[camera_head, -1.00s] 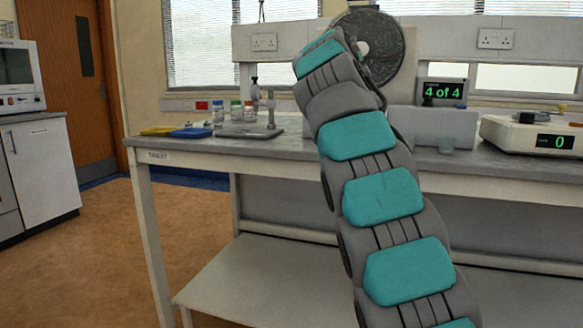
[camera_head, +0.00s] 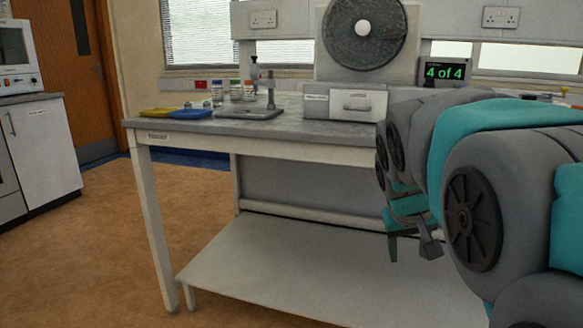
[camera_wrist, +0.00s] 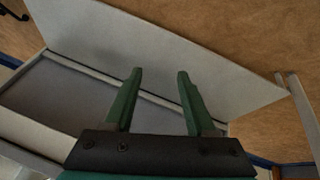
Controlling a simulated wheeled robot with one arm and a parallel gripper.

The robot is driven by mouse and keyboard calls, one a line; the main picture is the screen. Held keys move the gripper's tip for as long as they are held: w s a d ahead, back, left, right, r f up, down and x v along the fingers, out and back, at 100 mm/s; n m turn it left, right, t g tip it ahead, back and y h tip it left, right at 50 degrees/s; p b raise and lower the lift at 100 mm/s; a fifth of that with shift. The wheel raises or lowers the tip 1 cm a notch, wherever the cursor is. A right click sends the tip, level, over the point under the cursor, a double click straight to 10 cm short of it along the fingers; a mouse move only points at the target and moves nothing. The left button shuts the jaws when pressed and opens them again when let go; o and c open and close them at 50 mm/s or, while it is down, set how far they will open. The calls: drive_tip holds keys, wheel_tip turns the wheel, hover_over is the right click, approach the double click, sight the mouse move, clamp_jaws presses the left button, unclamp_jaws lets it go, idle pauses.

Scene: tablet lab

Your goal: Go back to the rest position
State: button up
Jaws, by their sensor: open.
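My gripper (camera_wrist: 158,80) shows in the wrist view with its two green fingers spread apart and nothing between them. Behind the fingers are the bench's pale lower shelf and the brown floor. In the head view, my arm is folded at the right, in front of the bench, and hides the bench's right part. A green part near my gripper hangs low in front of the bench's underside; the fingertips are hard to make out there.
The lab bench (camera_head: 300,128) has a lower shelf (camera_head: 300,270). On it stand a round dark disc device (camera_head: 345,50), a small stand (camera_head: 262,108), several bottles, yellow and blue trays (camera_head: 190,113), and a "4 of 4" display (camera_head: 444,73). Open floor (camera_head: 110,240) lies at the left.

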drive_tip(key=s+a+f+g+y, duration=0.1)
drive_tip(key=s+a+f+g, duration=0.1)
drive_tip(key=s+f, duration=0.3)
drive_tip(key=s+a+f+g+y, duration=0.1)
drive_tip(key=s+f, duration=0.4)
drive_tip(key=s, duration=0.9)
drive_tip(key=s+a+f+g+y, duration=0.1)
drive_tip(key=s+a+f+g, duration=0.2)
drive_tip(key=s+f, duration=0.3)
drive_tip(key=s+a, duration=0.1)
drive_tip(key=s, duration=0.2)
drive_tip(key=shift+s+n+p, duration=0.25)
drive_tip(key=shift+n+p, duration=0.05)
